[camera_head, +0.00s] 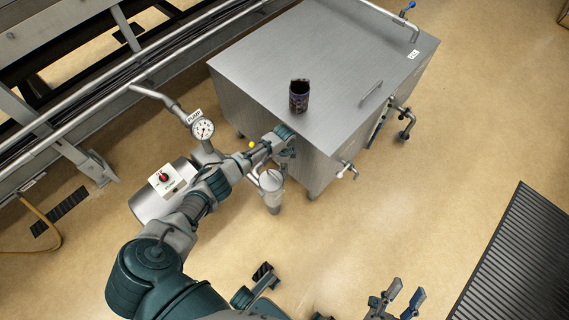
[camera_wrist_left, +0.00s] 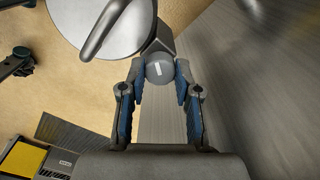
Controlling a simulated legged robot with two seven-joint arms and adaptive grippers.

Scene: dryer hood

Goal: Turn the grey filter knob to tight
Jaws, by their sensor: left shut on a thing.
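The grey filter knob (camera_wrist_left: 159,68) shows in the left wrist view as a round grey cap with a short, nearly upright white mark. My left gripper (camera_wrist_left: 160,84) is shut on it, with one blue-padded finger at each side. In the head view my left gripper (camera_head: 284,148) is beside the front left of the steel cabinet, above the filter canister (camera_head: 272,183). The knob is hidden by the gripper there, and I cannot read a tight marking. My right gripper (camera_head: 404,298) is open and empty over the floor at the bottom.
The steel cabinet (camera_head: 335,65) carries a dark can (camera_head: 299,96) on top. A pump (camera_head: 155,200) with a red switch and a gauge (camera_head: 202,129) stand left of my left arm. A dark floor grate (camera_head: 520,262) lies at right.

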